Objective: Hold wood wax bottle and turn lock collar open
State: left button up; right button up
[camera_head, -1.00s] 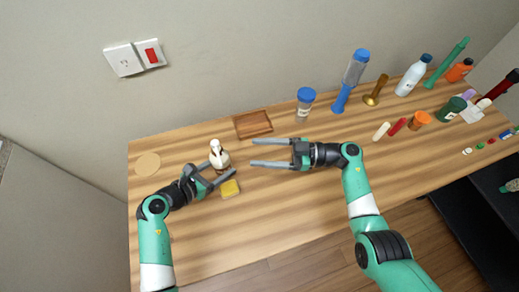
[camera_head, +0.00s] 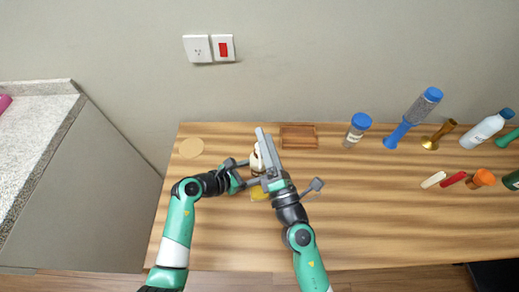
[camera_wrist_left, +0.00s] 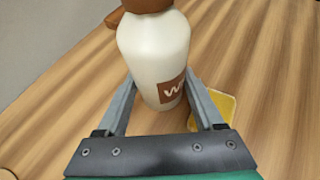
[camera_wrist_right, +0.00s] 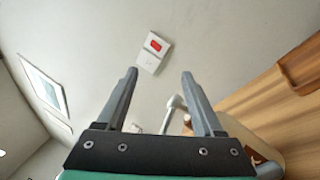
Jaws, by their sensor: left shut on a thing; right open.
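The wood wax bottle (camera_head: 256,160) stands on the wooden table, white with a brown collar (camera_wrist_left: 148,4) and part of a brown label in the left wrist view. My left gripper (camera_wrist_left: 160,88) is shut around the lower part of its body (camera_wrist_left: 152,48). My right gripper (camera_head: 264,133) is open, tilted up beside and above the bottle, and covers part of it in the head view. In the right wrist view a white nozzle-like piece (camera_wrist_right: 176,103) shows near the right finger. The collar is hidden in the head view.
A yellow sponge (camera_head: 260,193) lies in front of the bottle. A wooden tray (camera_head: 298,136) is behind to the right, a round coaster (camera_head: 191,147) to the left. A blue-capped jar (camera_head: 357,129) and several bottles stand further right. The front of the table is clear.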

jog(key=s+a+f+n+g+h, duration=0.2)
jog(key=s+f+n+h, duration=0.35)
jog(key=s+n, duration=0.45)
jog(key=shift+m+h, duration=0.25)
jog(key=shift+m, duration=0.05)
jog(key=w, duration=1)
jog(key=shift+w+d+r, duration=0.1)
jog(key=shift+w+d, duration=0.05)
jog(key=shift+w, duration=0.25)
grip_shut()
